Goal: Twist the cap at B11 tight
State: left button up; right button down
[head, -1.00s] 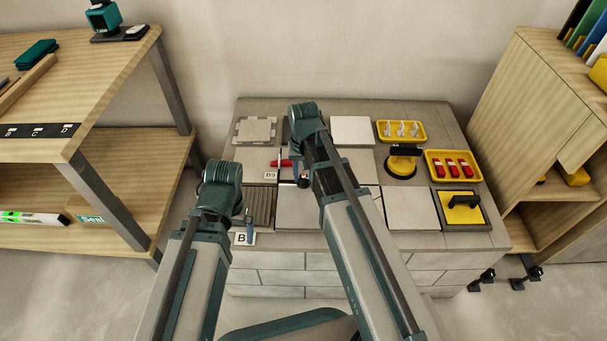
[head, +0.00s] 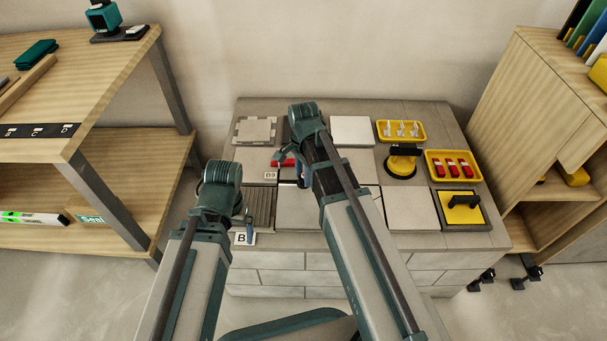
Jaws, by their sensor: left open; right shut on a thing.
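A red cap (head: 283,161) shows on the tiled worktop beside a label reading B9 (head: 270,175). My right gripper (head: 299,177) is at the cap's right side, largely hidden by its own arm. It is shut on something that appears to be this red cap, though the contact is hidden. My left gripper (head: 247,228) is open above the front left edge, by a white label (head: 242,240) that starts with B; the rest of that label is covered. I cannot read B11 anywhere.
A yellow tray of red caps (head: 453,165), a yellow tray of pale clips (head: 401,131), a suction lifter (head: 402,162) and a yellow trowel-like tool (head: 463,208) occupy the right side. Pale tiles (head: 411,208) cover much of the top. Wooden shelves (head: 100,100) stand left.

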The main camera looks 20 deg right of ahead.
jog(key=m, duration=1.3)
dwell(0.5)
jog(key=c, duration=0.5)
grip_release()
pick_arm(q)
jog(key=shift+r, duration=0.1)
notch_tip(320, 180, up, 14)
jog(key=p, duration=1.4)
pick_arm(e)
notch_tip(320, 180, up, 14)
